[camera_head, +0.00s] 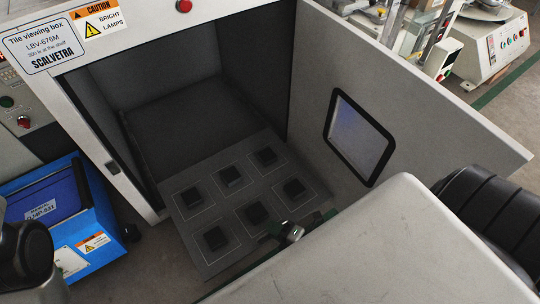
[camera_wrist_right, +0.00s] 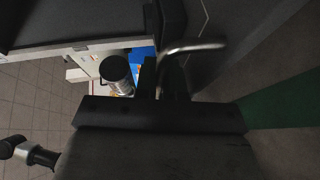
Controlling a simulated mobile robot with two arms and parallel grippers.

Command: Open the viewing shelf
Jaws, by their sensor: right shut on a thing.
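The viewing shelf (camera_head: 240,196) is a grey panel with several dark square tiles in outlined spaces. It sticks out of the front of the tile viewing box (camera_head: 120,165), with its rear end still inside the opening. My right gripper (camera_head: 284,231) is at the shelf's front edge, partly hidden by my grey arm. In the right wrist view, a curved shiny metal handle (camera_wrist_right: 198,46) runs to the dark fingers of this gripper (camera_wrist_right: 165,75), which are shut on it. Part of my left arm shows at the lower left in the head view; its gripper does not show.
The box's door (camera_head: 425,120), with a dark-framed window (camera_head: 358,137), stands open to the right of the shelf. A blue case (camera_head: 75,205) is on the left, beside the box. Bench machines (camera_head: 485,45) stand at the back right. Some floor shows left of the shelf.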

